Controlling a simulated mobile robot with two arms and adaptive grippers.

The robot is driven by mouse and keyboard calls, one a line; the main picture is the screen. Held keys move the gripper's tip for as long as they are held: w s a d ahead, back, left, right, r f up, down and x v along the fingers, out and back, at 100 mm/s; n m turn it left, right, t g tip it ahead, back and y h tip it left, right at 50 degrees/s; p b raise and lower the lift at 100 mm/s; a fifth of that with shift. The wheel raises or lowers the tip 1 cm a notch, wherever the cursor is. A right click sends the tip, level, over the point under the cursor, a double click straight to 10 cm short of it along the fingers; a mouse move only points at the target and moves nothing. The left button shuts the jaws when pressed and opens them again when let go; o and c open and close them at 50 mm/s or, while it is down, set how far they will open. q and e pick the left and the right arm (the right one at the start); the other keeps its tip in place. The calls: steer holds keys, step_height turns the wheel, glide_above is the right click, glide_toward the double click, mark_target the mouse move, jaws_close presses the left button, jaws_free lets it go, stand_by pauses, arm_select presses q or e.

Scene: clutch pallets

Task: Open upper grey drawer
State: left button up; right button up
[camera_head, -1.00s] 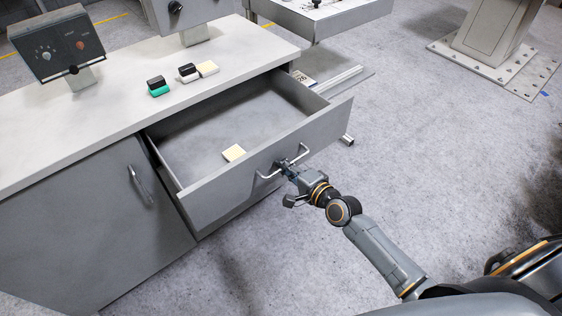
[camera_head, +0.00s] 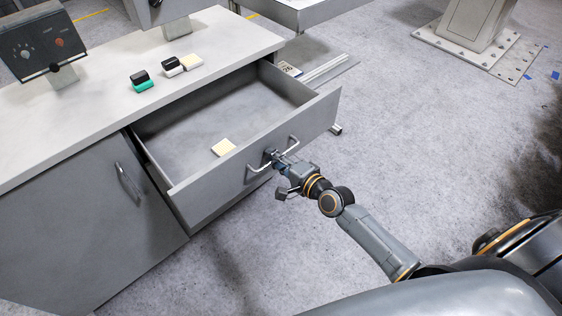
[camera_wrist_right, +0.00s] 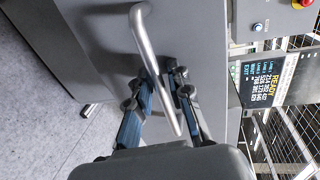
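The upper grey drawer (camera_head: 205,197) is pulled well out of the grey cabinet, and its inside is visible. Its metal bar handle (camera_head: 293,141) is on the drawer front, and it also shows in the wrist view (camera_wrist_right: 143,38). My right gripper (camera_head: 274,157) is at the middle of the handle. In the wrist view, its two blue-padded fingers (camera_wrist_right: 165,82) are on either side of the bar, with small gaps visible, so it looks open around the handle. My left gripper is out of view.
A pale block (camera_head: 223,147) lies in the drawer. Black, green, white and cream blocks (camera_head: 141,81) are on the worktop (camera_head: 85,110), near a control box (camera_head: 42,45). A closed cabinet door (camera_head: 75,215) is at the left. The floor at the right is mostly clear.

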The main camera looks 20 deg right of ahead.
steer(key=v, duration=1.2)
steer(key=s+d+f+n+g+h, duration=0.1)
steer(key=s+d+f+n+g, duration=0.15)
steer(key=f, duration=0.75)
steer(key=s+d+f+n+g+h, duration=0.15)
steer(key=s+f, duration=0.25)
steer(key=f, duration=0.6)
steer(key=s+d+f+n+g+h, duration=0.1)
steer(key=s+f+n+g+h, duration=0.2)
steer(key=f, duration=0.7)
steer(key=s+a+f+n+g, duration=0.1)
steer(key=s+f+n+g, duration=0.1)
steer(key=s+f, duration=0.3)
steer(key=s+a+f+n+g, duration=0.2)
steer(key=s+f+n, duration=0.2)
steer(key=s, duration=0.9)
steer(key=s+a+f+n+g, duration=0.1)
steer(key=s+f+n+g, duration=0.1)
steer(key=s+f, duration=0.6)
steer(key=shift+s+a+n+g, duration=0.35)
steer(key=shift+s+n, duration=0.15)
steer(key=shift+n, duration=0.3)
